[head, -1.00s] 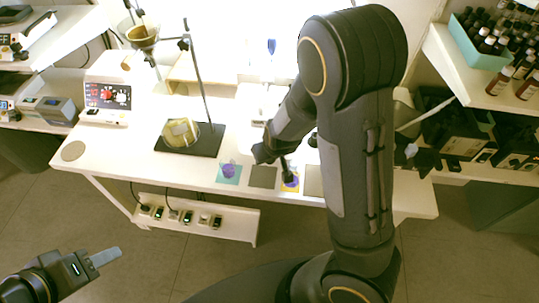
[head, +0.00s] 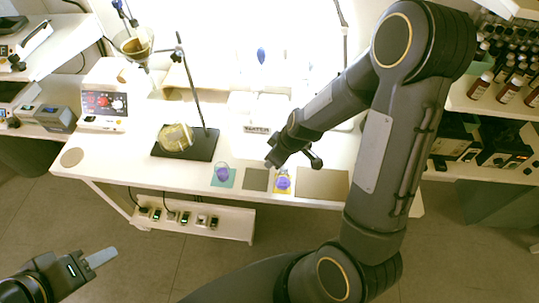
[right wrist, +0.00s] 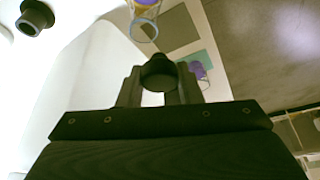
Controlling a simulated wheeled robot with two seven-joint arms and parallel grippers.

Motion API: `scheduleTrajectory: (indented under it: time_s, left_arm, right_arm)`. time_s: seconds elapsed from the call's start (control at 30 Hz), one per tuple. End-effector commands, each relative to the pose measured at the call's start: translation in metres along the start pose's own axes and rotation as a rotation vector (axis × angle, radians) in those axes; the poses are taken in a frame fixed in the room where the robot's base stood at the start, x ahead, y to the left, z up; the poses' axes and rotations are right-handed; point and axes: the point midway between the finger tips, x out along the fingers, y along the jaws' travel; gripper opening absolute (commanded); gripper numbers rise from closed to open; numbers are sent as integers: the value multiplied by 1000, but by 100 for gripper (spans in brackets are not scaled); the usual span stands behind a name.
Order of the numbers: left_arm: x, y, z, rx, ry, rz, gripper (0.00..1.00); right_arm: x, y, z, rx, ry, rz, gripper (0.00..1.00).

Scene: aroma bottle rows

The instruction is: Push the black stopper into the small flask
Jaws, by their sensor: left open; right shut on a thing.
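The small flask (head: 283,184), holding purple liquid, stands on a yellow mat near the table's front edge. Its clear rim shows at the top of the right wrist view (right wrist: 144,28). Another dark, ring-shaped piece (right wrist: 35,17) lies on the white surface at the upper left there. My left gripper (head: 101,257) is open and empty, off the table at the lower left.
A second vessel with purple contents (head: 222,174) stands on a teal mat (head: 232,184). A bare grey mat (head: 255,180) lies between, and a larger grey plate (head: 322,184) lies right of the flask. A stand on a black base (head: 205,149) is at the left.

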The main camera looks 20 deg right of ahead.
Motion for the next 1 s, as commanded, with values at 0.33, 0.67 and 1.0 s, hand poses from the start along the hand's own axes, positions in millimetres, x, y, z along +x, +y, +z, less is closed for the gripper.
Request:
scheduleTrajectory:
  time_s: [0.33, 0.67, 1.0]
  left_arm:
    - [-32, 14, -16, 0, 0, 0, 46]
    - [-32, 15, -16, 0, 0, 0, 46]
    - [-26, 12, -13, 0, 0, 0, 46]
  right_arm:
    - [-63, 12, 0, -421, 1, -172, 10]
    - [-68, 13, 1, -493, -1, -202, 10]
    - [-67, 13, 2, -492, 3, -201, 10]
